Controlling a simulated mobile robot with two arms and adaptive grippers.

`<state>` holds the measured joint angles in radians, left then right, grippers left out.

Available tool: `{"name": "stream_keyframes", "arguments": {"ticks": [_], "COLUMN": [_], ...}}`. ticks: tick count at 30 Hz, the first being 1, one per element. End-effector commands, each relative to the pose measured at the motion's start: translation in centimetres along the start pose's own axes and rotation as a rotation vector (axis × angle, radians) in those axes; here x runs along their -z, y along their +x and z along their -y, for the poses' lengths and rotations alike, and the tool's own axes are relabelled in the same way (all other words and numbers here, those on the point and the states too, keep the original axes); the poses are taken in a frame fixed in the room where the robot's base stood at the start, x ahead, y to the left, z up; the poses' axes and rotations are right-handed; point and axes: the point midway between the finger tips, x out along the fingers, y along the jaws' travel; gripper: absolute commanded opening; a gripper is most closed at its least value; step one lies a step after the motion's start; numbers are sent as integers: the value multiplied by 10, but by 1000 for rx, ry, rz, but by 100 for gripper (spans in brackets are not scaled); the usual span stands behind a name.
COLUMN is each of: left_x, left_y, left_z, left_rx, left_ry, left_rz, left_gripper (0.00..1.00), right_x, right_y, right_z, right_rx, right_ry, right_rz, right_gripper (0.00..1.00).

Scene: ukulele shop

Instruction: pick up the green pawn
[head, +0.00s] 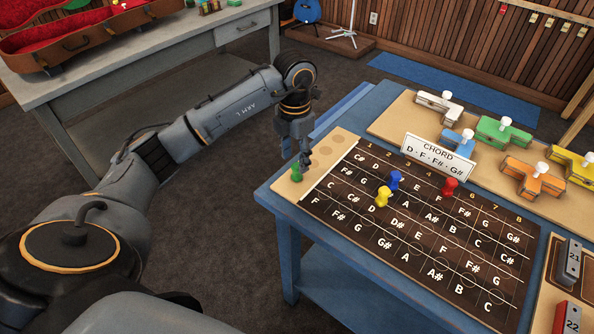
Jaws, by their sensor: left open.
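The green pawn (296,172) stands on the pale wooden strip (318,178) at the left end of the board on the blue table. My left gripper (304,160) points down just above and beside the green pawn. Its fingers are small in the picture and overlap the pawn's top, so I cannot tell whether they touch it. My left gripper is open. My right gripper is not in view.
A blue pawn (396,180), yellow pawn (383,197) and red pawn (450,187) stand on the dark fretboard (405,262). A white chord sign (437,159) stands behind it. Coloured blocks, such as a green one (503,134), lie at the back right. A grey workbench (130,75) is at the left.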

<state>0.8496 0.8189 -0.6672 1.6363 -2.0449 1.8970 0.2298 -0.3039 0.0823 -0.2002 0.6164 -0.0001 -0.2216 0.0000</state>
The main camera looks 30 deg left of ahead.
Motion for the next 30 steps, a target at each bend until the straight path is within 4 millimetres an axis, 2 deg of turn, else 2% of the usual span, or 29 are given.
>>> {"name": "stream_keyframes", "arguments": {"ticks": [1,5,11,18,19,20,25,30], "left_x": [0,-5,-6,-6,-6,-6,-6,-6], "left_y": [5,24,48,50,50,50,50,50], "left_z": [1,0,0,0,0,0,0,-1], "left_rx": [3,5,2,2,2,2,1,1], "left_ry": [1,0,1,2,2,2,1,1], "left_rz": [-3,-4,-2,0,0,0,0,0], "left_gripper": [50,50,50,50,48,42,7,5], "right_x": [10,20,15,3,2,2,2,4], "right_y": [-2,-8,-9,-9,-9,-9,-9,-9], "right_z": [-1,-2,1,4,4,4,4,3], "right_rx": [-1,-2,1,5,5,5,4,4], "right_ry": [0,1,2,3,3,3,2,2], "right_rz": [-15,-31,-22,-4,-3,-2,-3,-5], "right_gripper": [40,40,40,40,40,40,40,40]}}
